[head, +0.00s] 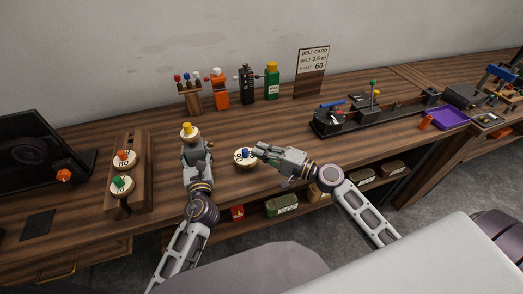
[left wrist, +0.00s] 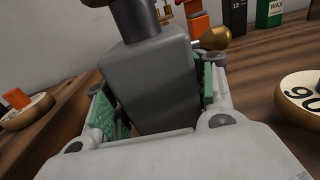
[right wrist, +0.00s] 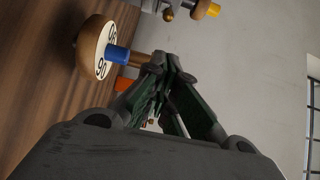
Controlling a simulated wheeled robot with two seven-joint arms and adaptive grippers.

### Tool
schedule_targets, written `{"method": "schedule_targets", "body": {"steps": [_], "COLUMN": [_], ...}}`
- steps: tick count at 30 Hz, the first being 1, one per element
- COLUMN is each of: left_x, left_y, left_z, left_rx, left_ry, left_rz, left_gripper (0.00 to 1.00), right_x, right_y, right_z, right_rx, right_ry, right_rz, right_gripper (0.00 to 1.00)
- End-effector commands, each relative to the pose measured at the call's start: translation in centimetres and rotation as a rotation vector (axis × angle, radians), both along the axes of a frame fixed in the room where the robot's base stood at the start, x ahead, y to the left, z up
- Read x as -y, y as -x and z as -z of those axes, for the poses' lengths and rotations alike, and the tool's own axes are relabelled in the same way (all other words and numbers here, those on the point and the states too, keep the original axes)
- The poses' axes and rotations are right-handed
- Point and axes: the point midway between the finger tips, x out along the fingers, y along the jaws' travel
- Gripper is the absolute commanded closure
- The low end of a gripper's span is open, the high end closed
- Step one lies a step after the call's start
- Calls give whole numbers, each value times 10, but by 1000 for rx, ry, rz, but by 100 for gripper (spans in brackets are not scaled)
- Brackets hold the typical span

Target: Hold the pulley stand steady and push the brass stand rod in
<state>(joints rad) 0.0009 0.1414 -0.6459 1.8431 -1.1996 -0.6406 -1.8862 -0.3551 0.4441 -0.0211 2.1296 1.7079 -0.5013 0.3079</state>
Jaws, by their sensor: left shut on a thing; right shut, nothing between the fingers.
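The grey pulley stand (left wrist: 150,80) is upright between the fingers of my left gripper (head: 192,150), which is shut on it. A wooden pulley with a yellow knob (head: 187,130) tops it in the head view. The brass stand rod (left wrist: 215,38) sticks out of the stand's side, its round end clear of the block; its brass end also shows in the right wrist view (right wrist: 168,15). My right gripper (head: 259,148) is shut and empty, to the right of the stand and apart from the rod, close by a loose pulley with a blue knob (head: 245,156).
A wooden rack (head: 140,150) with two numbered pulleys stands at left, beside a dark screen (head: 35,150). A black machine (head: 365,115) and a purple tray (head: 447,118) are at right.

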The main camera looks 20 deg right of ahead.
Motion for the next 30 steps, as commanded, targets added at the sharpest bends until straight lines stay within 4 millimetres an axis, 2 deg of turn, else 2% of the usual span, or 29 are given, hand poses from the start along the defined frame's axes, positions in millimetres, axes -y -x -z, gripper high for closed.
{"method": "schedule_targets", "body": {"steps": [2, 3, 8, 22, 30], "left_x": [-1, -1, -1, 0, -2], "left_y": [0, 0, 0, 2, 20], "left_z": [1, 1, 1, 0, 0], "left_rx": [-2, -1, -1, 1, 0], "left_ry": [-1, -1, -1, 1, -1], "left_rz": [-3, -3, -1, 1, 0], "left_gripper": [90, 42, 22, 20, 20], "right_x": [0, 0, 0, 0, 0], "right_y": [0, 0, 0, 0, 0], "right_z": [0, 0, 0, 0, 0], "right_rx": [0, 0, 0, 0, 0], "right_ry": [0, 0, 0, 0, 0], "right_rz": [0, 0, 0, 0, 0], "right_gripper": [100, 100, 100, 100, 100]}}
